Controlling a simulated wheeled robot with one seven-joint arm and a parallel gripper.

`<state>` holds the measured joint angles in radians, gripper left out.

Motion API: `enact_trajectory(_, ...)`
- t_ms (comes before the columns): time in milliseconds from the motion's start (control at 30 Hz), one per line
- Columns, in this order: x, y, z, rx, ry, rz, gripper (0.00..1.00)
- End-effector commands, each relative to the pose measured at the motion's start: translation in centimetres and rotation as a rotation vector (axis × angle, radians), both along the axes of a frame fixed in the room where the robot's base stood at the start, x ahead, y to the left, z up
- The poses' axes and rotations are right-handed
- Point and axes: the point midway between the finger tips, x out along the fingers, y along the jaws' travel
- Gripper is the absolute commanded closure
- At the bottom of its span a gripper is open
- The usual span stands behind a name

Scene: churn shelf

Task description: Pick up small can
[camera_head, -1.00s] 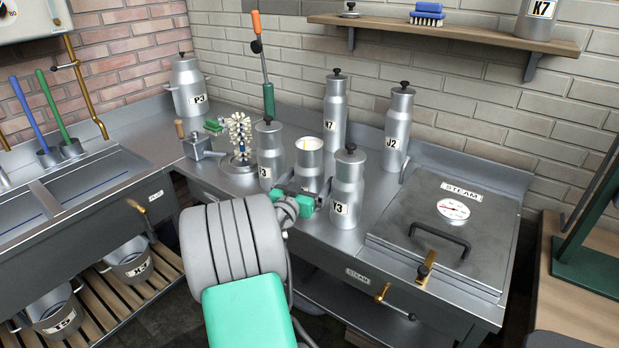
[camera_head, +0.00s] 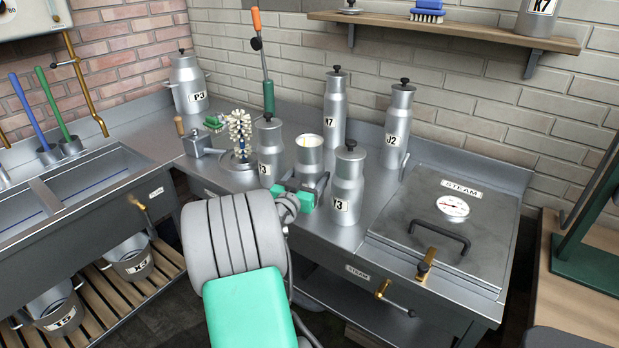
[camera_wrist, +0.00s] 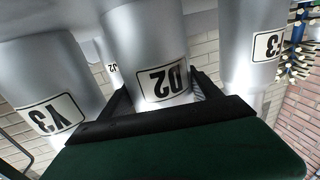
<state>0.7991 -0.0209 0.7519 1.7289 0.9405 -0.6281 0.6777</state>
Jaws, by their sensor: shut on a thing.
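The small can is a short silver can labelled D2 (camera_wrist: 160,84). In the head view it (camera_head: 309,153) stands open-topped on the steel counter, with pale contents and a small yellow mark inside. My gripper (camera_head: 293,195) reaches it from the front, low on its body. In the wrist view, where labels appear upside down, my gripper's dark fingers (camera_wrist: 158,95) lie on both sides of the D2 can and are shut on it. The can looks upright. Its base is hidden behind my gripper in the head view, so I cannot tell if it touches the counter.
Lidded can Y3 (camera_head: 347,185) stands close on the right, and another lidded can (camera_head: 268,150) close on the left. Taller cans (camera_head: 334,110) and J2 (camera_head: 397,125) stand behind. A bristle brush stand (camera_head: 240,140) is farther left. The steam box (camera_head: 450,235) fills the right.

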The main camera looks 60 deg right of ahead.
Motion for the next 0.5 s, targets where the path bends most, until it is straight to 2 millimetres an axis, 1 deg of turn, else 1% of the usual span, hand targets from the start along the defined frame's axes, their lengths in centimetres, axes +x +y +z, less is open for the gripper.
enact_trajectory(33, 0.0, 0.0, 0.0, 0.0, 0.0, 0.0, 0.67)
enact_trajectory(133, 0.0, 0.01, -0.01, 0.0, 0.0, 0.0, 0.75)
enact_trajectory(167, 0.01, -0.01, 0.13, -0.002, -0.001, 0.0, 0.76)
enact_trajectory(367, 0.01, -0.02, 0.16, -0.002, -0.001, 0.0, 0.76)
enact_trajectory(500, -0.01, -0.04, 0.87, -0.003, -0.003, -0.001, 0.76)
